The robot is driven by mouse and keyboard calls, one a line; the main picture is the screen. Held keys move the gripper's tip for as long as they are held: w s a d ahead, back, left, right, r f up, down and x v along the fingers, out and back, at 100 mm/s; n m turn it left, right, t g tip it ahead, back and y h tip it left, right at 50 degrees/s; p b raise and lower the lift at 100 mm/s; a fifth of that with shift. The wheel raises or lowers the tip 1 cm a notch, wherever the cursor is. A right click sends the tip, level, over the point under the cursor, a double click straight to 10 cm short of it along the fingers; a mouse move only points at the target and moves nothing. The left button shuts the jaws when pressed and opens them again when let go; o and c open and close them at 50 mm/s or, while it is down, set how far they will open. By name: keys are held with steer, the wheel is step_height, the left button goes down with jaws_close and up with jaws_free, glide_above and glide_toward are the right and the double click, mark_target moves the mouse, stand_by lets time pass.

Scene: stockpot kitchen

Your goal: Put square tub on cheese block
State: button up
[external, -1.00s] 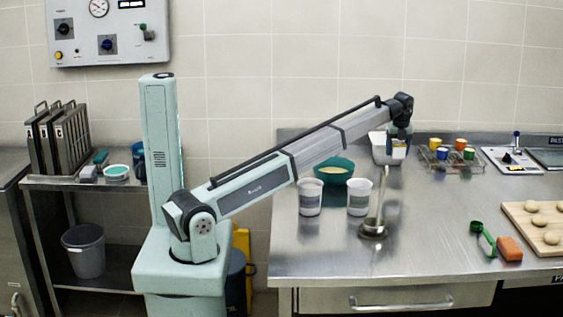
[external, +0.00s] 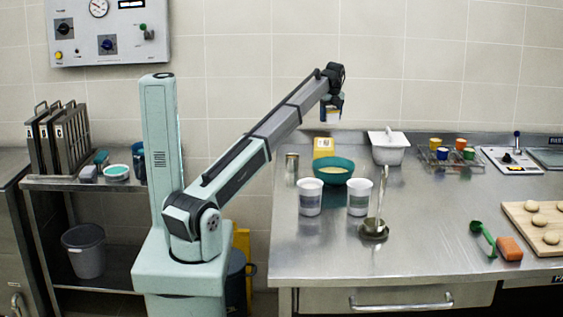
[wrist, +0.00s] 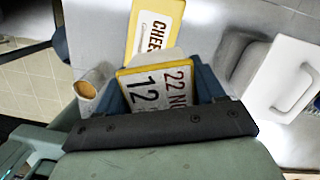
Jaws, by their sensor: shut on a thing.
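My gripper (external: 331,112) is raised at the back left of the steel counter, shut on the square tub. In the wrist view the square tub (wrist: 158,91) shows a pale face with a date label and yellow edges, between the blue fingers; it is small in the external view (external: 331,117). The cheese block (external: 324,147), a yellow block with a white label, stands at the back left of the counter, below my gripper and apart from the tub. The cheese block also shows just beyond the tub in the wrist view (wrist: 156,27).
A teal bowl (external: 334,173) stands close in front of the cheese block, and a small metal cup (external: 292,163) stands to its left. Two white cups (external: 310,198) are nearer the front. A white lidded container (external: 388,150) is to the right.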

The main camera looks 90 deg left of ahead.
mark_target(323, 142)
steer(key=shift+s+a+r, duration=0.1)
steer(key=shift+s+a, duration=0.2)
steer(key=shift+s, duration=0.25)
steer(key=shift+s+a+r, duration=0.1)
steer(key=shift+s+a, duration=0.2)
steer(key=shift+s, duration=0.2)
steer(key=shift+s+f, duration=0.15)
steer(key=shift+s, duration=0.05)
steer(key=shift+a+f, duration=0.1)
steer(key=shift+f, duration=4.7)
steer(key=shift+f, duration=0.15)
steer(key=o, duration=1.1)
steer(key=shift+o, duration=0.2)
steer(key=r, duration=0.4)
steer(key=d+r, duration=0.1)
steer(key=r, duration=0.7)
steer(key=shift+w+d+r, duration=0.1)
steer(key=shift+w+d, duration=0.25)
steer(key=shift+w, duration=0.05)
